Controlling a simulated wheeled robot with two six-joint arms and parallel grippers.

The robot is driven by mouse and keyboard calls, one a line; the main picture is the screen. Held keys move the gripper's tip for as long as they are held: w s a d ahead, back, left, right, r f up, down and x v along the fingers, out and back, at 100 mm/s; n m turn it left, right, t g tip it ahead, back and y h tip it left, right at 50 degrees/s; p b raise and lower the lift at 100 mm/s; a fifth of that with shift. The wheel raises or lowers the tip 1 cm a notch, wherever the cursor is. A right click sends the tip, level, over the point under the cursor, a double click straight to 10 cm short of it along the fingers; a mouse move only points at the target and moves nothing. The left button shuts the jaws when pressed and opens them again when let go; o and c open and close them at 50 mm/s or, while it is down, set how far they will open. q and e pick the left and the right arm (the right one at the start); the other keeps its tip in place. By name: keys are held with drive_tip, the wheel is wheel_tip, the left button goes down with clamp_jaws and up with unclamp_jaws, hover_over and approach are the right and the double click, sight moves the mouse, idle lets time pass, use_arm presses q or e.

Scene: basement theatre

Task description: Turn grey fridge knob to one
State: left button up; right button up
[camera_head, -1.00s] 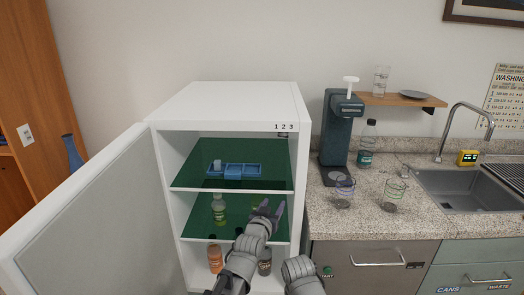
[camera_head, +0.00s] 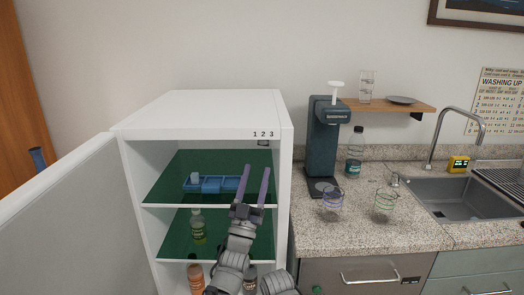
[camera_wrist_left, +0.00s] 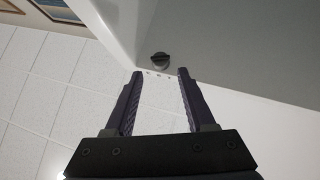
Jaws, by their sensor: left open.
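The white fridge (camera_head: 205,110) stands with its door (camera_head: 62,225) swung open to the left. The digits 1 2 3 are printed on its upper front edge, at the right. The grey knob (camera_head: 263,143) is small and dark, just below the digits under the fridge's top. In the left wrist view the knob (camera_wrist_left: 160,61) shows as a round dial with a raised bar, beyond the fingertips. Its exact setting is hard to tell. My left gripper (camera_head: 257,168) is open and empty, pointing up in front of the upper shelf, below and apart from the knob. My right gripper is not in view.
The upper glass shelf (camera_head: 165,190) holds a blue tray (camera_head: 212,187). A green bottle (camera_head: 198,226) and an orange bottle (camera_head: 195,272) stand lower down. The counter (camera_head: 300,238) at right carries a drink dispenser (camera_head: 322,150) and glasses.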

sight(263, 142)
use_arm(q)
drive_tip(key=p+x, duration=0.5)
drive_tip(key=x, duration=0.2)
drive_tip(key=shift+w+r, duration=0.25)
drive_tip(key=shift+w, duration=0.05)
drive_tip(key=shift+c, duration=0.2)
clamp_jaws()
